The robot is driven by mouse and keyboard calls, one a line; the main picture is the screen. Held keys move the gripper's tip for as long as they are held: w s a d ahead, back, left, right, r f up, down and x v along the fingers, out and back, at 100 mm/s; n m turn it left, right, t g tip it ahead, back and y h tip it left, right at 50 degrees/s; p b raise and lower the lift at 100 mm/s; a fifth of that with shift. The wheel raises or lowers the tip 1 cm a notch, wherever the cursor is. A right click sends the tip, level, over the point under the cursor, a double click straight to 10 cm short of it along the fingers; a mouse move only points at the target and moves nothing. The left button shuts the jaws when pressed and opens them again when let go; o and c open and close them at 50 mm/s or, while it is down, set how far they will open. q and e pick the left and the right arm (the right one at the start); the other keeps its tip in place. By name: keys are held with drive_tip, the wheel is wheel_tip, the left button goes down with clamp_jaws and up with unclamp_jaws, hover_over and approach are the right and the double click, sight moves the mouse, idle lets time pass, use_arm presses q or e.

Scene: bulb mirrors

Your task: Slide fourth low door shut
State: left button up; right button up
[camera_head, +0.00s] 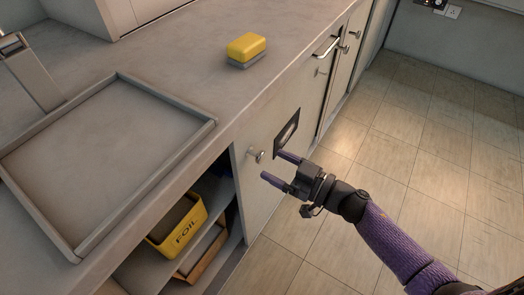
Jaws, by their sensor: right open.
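A row of pale low doors runs along the cabinet front under the counter. The nearest door (262,190) has a small round knob (256,155) and a dark plate with a pale slot (287,133). To its left the cabinet is open and its shelves show. I cannot tell from the view which door counts as the fourth. My right gripper (273,165) is open and empty, its two purple fingers apart, in front of this door close to the knob. Whether a finger touches the door is unclear. My left gripper is not in view.
A yellow-and-grey sponge (246,50) and a large grey tray (100,150) lie on the counter (190,75). A bar handle (327,46) sticks out farther along. The tiled floor (420,125) is clear.

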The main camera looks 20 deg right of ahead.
sight(263, 159)
drive_tip(key=b+x, duration=0.1)
drive_tip(key=x, duration=0.3)
drive_tip(key=shift+w+a, duration=0.25)
clamp_jaws()
drive_tip(key=shift+f, duration=0.1)
idle(1.0)
